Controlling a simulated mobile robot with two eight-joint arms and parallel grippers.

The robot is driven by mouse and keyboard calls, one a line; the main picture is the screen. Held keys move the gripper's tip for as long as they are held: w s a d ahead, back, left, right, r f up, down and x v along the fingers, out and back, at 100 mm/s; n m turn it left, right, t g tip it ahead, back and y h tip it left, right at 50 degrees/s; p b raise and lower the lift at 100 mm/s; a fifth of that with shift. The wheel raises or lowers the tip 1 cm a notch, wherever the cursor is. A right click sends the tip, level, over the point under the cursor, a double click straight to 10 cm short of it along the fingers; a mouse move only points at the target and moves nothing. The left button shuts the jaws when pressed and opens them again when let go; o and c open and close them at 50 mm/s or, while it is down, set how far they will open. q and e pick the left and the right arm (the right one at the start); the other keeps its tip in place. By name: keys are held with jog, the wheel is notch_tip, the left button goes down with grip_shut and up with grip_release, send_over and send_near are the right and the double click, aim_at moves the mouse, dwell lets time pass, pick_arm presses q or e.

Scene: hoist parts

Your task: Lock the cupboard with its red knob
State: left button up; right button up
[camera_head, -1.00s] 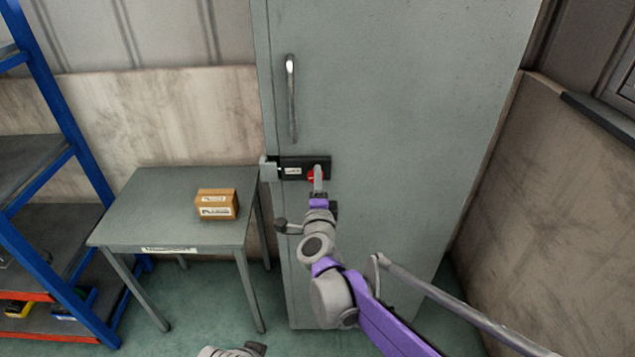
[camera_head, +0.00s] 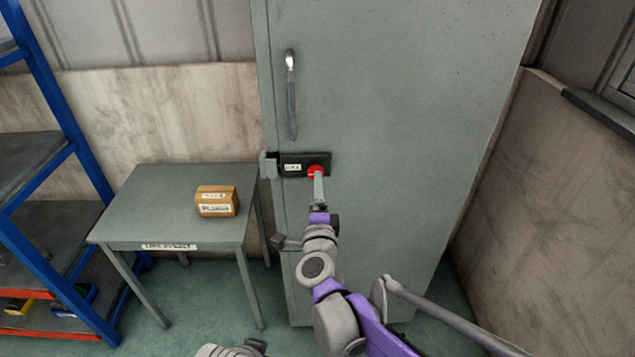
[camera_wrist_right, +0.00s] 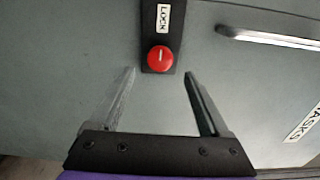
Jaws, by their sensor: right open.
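The grey cupboard (camera_head: 390,110) is closed, as far as the head view shows. A black lock plate (camera_head: 291,158) with a white label sits at the door's left edge, beside a grey bracket (camera_head: 268,166). The round red knob (camera_head: 315,170) is on the plate's right end. In the right wrist view the red knob (camera_wrist_right: 161,59) has a white line running towards the "LOCK" label (camera_wrist_right: 164,17). My right gripper (camera_wrist_right: 160,74) is open and empty, its fingers apart on either side below the knob. It also shows in the head view (camera_head: 319,188). My left gripper is out of view.
A vertical handle (camera_head: 291,95) is above the lock. A grey table (camera_head: 150,205) with a cardboard box (camera_head: 216,201) stands left of the cupboard, and a blue shelf rack (camera_head: 60,120) further left. A wall (camera_head: 550,190) is on the right.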

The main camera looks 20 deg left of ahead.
jog(key=v, duration=0.5)
jog(key=shift+s+d, duration=0.1)
jog(key=shift+s, duration=0.2)
jog(key=s+d+f+n+g+h+p, duration=0.1)
jog(key=s+d+f+n+g+p, duration=0.1)
jog(key=s+d, duration=0.6)
jog(key=s+d+f+n+g+h+p, duration=0.2)
jog(key=s+d+f+n+g, duration=0.2)
jog(key=d, duration=0.8)
jog(key=s+d+f+n+g+h+p, duration=0.2)
jog(key=s+d+f+n+g, duration=0.2)
jog(key=s+d+n, duration=0.5)
jog(key=s+d+g, duration=0.2)
jog(key=s, duration=0.1)
jog(key=shift+s+p, duration=0.2)
jog(key=shift+p, duration=0.1)
jog(key=shift+d, duration=0.1)
